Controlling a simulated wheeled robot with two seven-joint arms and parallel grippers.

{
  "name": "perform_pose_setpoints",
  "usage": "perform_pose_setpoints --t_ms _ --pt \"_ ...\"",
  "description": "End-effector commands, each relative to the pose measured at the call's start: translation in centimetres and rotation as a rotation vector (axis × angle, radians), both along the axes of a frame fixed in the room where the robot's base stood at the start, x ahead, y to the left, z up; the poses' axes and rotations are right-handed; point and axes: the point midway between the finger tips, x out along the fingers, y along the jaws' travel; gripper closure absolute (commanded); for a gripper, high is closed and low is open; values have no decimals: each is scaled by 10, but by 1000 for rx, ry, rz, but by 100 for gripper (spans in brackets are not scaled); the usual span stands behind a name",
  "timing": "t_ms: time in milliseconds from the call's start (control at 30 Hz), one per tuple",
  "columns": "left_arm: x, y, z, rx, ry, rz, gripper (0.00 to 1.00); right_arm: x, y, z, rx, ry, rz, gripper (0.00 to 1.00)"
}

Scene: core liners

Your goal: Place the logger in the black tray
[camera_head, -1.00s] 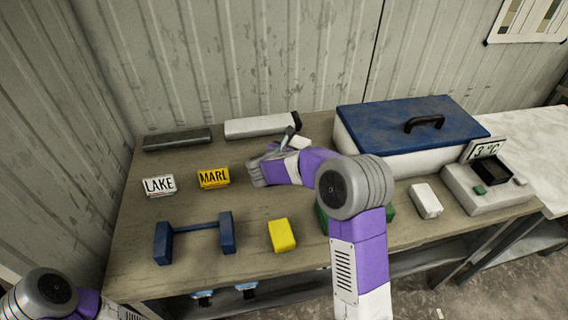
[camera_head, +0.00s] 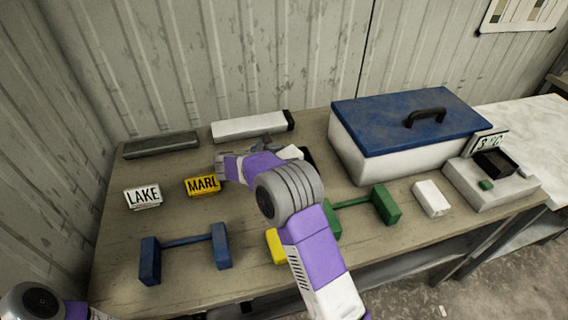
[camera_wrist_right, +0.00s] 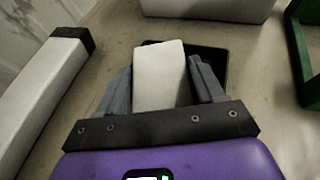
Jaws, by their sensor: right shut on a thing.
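A white block (camera_wrist_right: 159,72), which I take to be the logger, is between the fingers of my right gripper (camera_wrist_right: 163,88), which is shut on it. A flat black thing, likely the black tray (camera_wrist_right: 216,58), lies behind and beneath the block in the wrist view. I cannot tell whether the block touches it. In the head view the right gripper (camera_head: 268,146) is over the middle of the bench, partly hidden by its arm. The white block (camera_head: 291,152) and a dark edge of the tray (camera_head: 309,157) show just past it. My left gripper is out of view.
A white cooler with a blue lid (camera_head: 405,125) stands right of the gripper. A white core liner (camera_head: 248,128) and a dark one (camera_head: 160,146) lie behind. Blue (camera_head: 185,250) and green (camera_head: 384,205) stands, a yellow block (camera_head: 275,246) and LAKE (camera_head: 142,196) and MARL (camera_head: 202,185) signs are nearby.

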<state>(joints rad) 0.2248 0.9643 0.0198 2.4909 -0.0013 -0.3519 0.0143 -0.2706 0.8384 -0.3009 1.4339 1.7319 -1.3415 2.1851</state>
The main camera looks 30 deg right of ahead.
Motion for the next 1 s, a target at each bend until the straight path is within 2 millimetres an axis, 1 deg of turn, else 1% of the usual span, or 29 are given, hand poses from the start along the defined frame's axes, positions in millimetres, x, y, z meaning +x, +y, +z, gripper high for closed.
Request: perform_pose_setpoints --t_ms 33,133,367,533,567,700,1000 --pt "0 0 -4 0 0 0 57 0 0 -13 -2 5 1 66" --pt "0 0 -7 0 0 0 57 0 0 -24 -2 2 0 66" --pt "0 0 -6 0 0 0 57 0 0 -24 -1 0 0 66" --pt "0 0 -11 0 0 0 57 0 0 -28 -1 0 0 66" --pt "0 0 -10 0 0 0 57 0 0 -28 0 0 0 29" --pt "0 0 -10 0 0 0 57 0 0 -27 0 0 0 8" --pt "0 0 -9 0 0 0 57 0 0 -26 0 0 0 7"
